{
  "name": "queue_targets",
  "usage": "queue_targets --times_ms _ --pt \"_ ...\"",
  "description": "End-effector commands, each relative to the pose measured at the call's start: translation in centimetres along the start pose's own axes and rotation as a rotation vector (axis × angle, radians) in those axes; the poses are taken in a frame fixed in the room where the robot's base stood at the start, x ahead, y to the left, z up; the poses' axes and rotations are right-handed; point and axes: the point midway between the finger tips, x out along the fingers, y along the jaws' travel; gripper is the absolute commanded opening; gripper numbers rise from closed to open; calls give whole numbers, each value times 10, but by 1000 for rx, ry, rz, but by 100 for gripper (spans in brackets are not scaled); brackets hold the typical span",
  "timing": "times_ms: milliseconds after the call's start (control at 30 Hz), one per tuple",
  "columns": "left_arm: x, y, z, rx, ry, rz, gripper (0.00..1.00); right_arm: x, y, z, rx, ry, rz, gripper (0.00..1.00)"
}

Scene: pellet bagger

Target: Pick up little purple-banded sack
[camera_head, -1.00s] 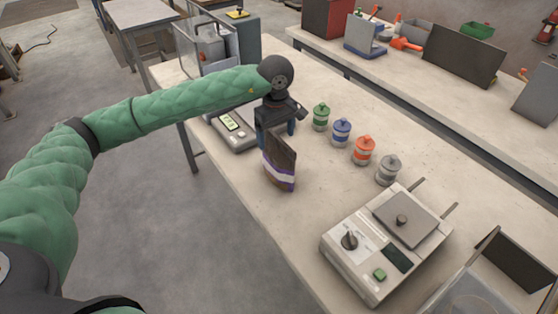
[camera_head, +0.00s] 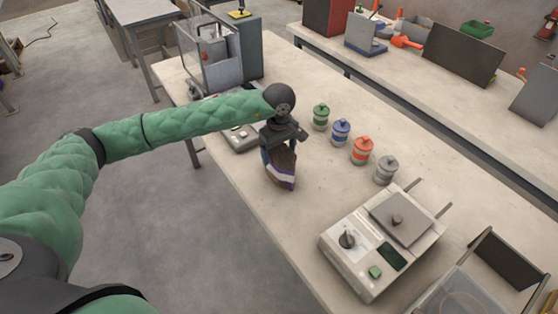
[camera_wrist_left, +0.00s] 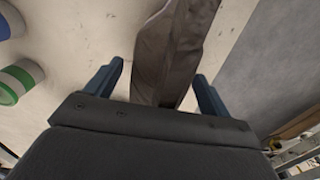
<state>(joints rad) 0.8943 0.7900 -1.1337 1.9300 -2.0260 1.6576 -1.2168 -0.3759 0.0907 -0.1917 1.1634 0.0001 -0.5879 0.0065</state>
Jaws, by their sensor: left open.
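The little purple-banded sack (camera_head: 282,172) stands on the workbench near its front left edge. It is brown with a white and purple band low down. My left gripper (camera_head: 277,153) is right above it, with its fingers reaching down around the sack's upper part. In the left wrist view the sack (camera_wrist_left: 175,50) lies between the two blue fingers of the left gripper (camera_wrist_left: 157,85). The fingers are apart, and a gap shows beside the sack on each side. The sack's top is partly hidden by the gripper in the head view. My right gripper is not in view.
A scale (camera_head: 240,137) sits behind my left wrist. Green (camera_head: 320,117), blue (camera_head: 341,132), orange (camera_head: 362,150) and grey (camera_head: 386,170) lidded jars stand in a row to the right. A sealing device (camera_head: 375,250) with a dial sits nearer. Clear bench lies between.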

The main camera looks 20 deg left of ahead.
Motion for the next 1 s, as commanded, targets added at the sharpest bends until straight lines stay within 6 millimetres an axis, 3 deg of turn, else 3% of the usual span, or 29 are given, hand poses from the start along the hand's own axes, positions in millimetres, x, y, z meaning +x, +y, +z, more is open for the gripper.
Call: queue_targets --times_ms 233,567,833,1000 --pt "1 0 0 1 0 0 82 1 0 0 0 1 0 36" --pt "1 0 0 1 0 0 17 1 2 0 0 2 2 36" --pt "-1 0 0 1 1 1 15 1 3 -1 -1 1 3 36" --pt "-16 1 0 2 2 3 15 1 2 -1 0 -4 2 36"
